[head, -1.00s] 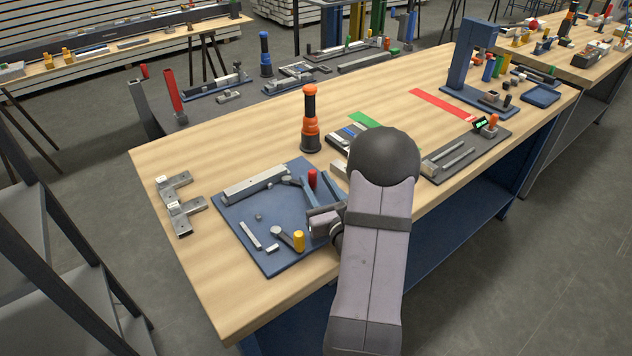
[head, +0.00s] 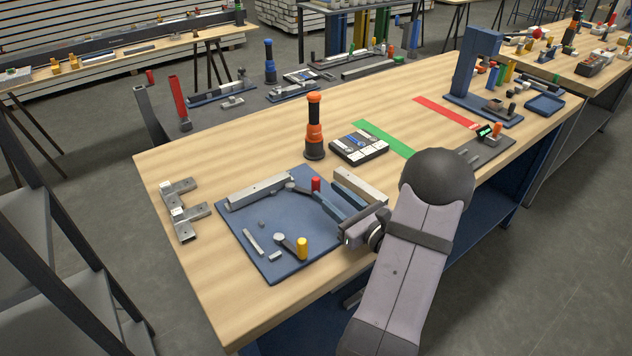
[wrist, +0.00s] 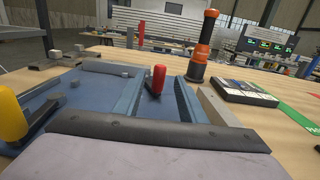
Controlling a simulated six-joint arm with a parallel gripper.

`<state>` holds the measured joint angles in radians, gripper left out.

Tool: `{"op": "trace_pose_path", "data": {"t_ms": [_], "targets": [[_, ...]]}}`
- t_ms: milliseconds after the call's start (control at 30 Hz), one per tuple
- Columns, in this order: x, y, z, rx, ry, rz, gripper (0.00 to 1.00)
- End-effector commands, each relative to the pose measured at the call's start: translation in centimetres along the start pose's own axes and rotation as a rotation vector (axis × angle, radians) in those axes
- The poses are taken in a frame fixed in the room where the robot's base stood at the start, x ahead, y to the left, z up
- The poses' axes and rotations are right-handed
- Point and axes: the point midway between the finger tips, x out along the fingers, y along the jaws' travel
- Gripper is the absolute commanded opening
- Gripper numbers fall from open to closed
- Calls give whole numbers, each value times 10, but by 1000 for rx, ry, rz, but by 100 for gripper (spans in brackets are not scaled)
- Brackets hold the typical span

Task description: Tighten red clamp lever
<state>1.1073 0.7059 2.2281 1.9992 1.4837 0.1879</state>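The red clamp lever (head: 315,184) has an upright red handle near the far side of the blue plate (head: 262,218); the wrist view shows it too (wrist: 158,80). My gripper (head: 334,204) reaches over the plate from the right, its blue-grey fingers pointing towards the red handle. In the wrist view the fingers are apart, one on each side of the red handle, with a gap visible. I cannot tell whether either finger touches it. A yellow-handled clamp lever (head: 302,248) stands at the plate's near side and shows at the left of the wrist view (wrist: 12,115).
A metal bar (head: 260,190) lies along the plate's far edge, another (head: 360,187) at its right. An orange-and-black tool (head: 314,128) stands upright behind, beside a black box (head: 359,147). Metal brackets (head: 181,208) lie at left. Bare wood surrounds the plate.

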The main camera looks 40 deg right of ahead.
Motion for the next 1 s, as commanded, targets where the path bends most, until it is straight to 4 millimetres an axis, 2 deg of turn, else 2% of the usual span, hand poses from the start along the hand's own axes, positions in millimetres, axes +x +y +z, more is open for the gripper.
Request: {"op": "trace_pose_path", "data": {"t_ms": [433,600,867,900,1000], "targets": [[54,1,1,1,1,2,37],[62,0,0,1,0,0,37],[63,0,0,1,0,-1,37],[63,0,0,1,0,-1,32],[63,0,0,1,0,-1,9]]}}
